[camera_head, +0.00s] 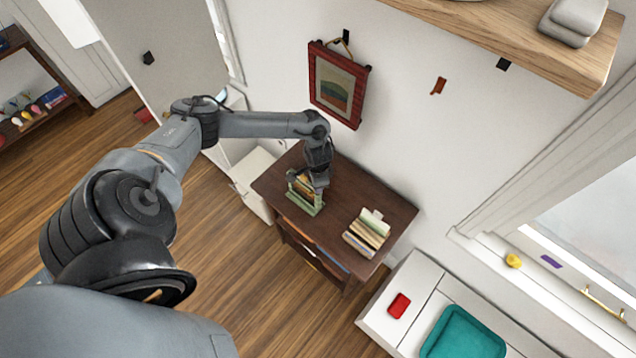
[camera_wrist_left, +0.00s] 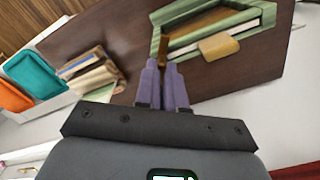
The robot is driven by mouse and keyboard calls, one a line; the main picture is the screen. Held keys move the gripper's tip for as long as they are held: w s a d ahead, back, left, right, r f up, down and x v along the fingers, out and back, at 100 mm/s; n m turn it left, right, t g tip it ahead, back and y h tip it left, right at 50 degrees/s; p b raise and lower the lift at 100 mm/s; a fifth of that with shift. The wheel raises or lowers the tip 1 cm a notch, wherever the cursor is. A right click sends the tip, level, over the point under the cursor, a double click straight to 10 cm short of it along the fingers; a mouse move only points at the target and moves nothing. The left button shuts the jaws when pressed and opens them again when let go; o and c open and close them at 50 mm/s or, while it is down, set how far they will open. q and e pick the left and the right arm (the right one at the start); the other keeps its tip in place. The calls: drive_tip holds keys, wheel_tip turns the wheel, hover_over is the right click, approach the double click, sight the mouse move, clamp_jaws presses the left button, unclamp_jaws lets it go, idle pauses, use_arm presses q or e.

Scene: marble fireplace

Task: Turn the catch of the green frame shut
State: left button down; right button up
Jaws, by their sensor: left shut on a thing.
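The green frame (camera_head: 305,207) is on top of the dark wooden cabinet (camera_head: 350,188). In the left wrist view the frame (camera_wrist_left: 268,16) shows a pale inner edge, a brown panel and a tan tab (camera_wrist_left: 220,46) at its near side. My left gripper (camera_head: 318,190) is at the frame's right side. In the wrist view its purple fingers (camera_wrist_left: 166,64) are close together at the frame's corner, around a small brown piece (camera_wrist_left: 162,46) that looks like the catch. The fingertips partly hide that piece. My right gripper is in neither view.
A stack of books or cards (camera_head: 366,235) lies on the cabinet to the right of the frame. A red-framed picture (camera_head: 338,85) hangs on the wall behind. A white unit with a teal tray (camera_head: 462,335) and a red item (camera_head: 399,305) stands at the lower right.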

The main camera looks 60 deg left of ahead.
use_arm(q)
drive_tip(key=m, duration=0.5)
drive_tip(key=shift+m, duration=0.3)
drive_tip(key=m, duration=0.3)
drive_tip(key=shift+m, duration=1.1)
drive_tip(key=c, duration=1.2)
unclamp_jaws()
wheel_tip(320, 180, up, 11)
drive_tip(key=shift+f+b, duration=0.1)
drive_tip(key=shift+b, duration=0.25)
